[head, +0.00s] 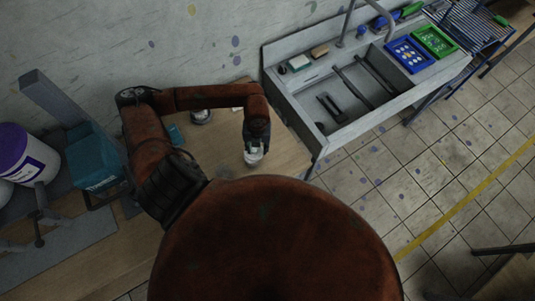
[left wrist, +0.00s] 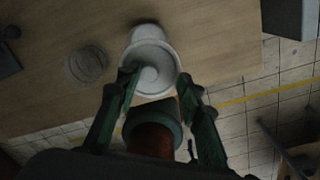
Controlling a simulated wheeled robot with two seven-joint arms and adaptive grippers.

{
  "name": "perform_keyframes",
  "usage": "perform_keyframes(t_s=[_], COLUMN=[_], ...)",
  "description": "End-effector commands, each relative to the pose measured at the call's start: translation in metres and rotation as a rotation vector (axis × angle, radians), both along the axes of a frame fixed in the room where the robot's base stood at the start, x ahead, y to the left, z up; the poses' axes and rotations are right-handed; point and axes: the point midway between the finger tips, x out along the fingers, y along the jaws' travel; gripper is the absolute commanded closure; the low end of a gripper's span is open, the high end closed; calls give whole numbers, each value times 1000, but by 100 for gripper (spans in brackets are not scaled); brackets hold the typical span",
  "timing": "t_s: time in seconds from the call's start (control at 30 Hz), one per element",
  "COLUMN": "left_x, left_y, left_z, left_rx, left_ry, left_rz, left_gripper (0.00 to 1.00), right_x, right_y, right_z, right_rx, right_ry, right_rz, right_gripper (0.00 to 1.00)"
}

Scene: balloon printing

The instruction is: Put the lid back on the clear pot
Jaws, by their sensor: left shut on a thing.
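My left gripper (head: 254,146) points down over the wooden table near its right edge. It is shut on a white round piece (head: 253,158). In the left wrist view the fingers (left wrist: 158,80) sit on either side of this piece (left wrist: 152,72), a pale disc with a narrower white part behind it. I cannot tell whether this is the lid alone or a lid with a pot. A greyish round thing (head: 201,117), perhaps the clear pot, stands on the table to the left. It also shows in the left wrist view (left wrist: 87,65). My right gripper is not in view.
A metal sink (head: 330,100) stands right of the table (head: 222,158). Blue (head: 408,55) and green (head: 434,41) trays lie on its far end. A teal container (head: 95,165) and a purple-white bucket (head: 25,155) are at left. The table between gripper and greyish thing looks clear.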

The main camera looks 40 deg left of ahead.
Motion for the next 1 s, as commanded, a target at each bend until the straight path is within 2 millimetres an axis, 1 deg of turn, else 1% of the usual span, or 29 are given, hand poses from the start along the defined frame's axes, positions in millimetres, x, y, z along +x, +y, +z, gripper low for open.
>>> perform_keyframes(t_s=[0.03,0.1,0.27,0.47,0.77,0.9,1.0], left_x=[0,1,2,2,2,2,2], left_y=[9,16,20,20,19,19,19], left_z=[4,4,-1,-13,-40,-54,-60], left_rx=[4,7,7,8,7,7,7], left_ry=[3,2,1,3,2,2,1], left_rz=[-20,-47,-67,-65,-65,-65,-65], left_gripper=[82,82,82,82,82,82,82], right_x=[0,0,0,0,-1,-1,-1], right_y=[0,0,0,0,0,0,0], right_z=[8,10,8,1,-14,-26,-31], right_rx=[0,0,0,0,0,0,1], right_ry=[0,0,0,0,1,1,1], right_rz=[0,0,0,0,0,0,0], right_gripper=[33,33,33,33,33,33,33])
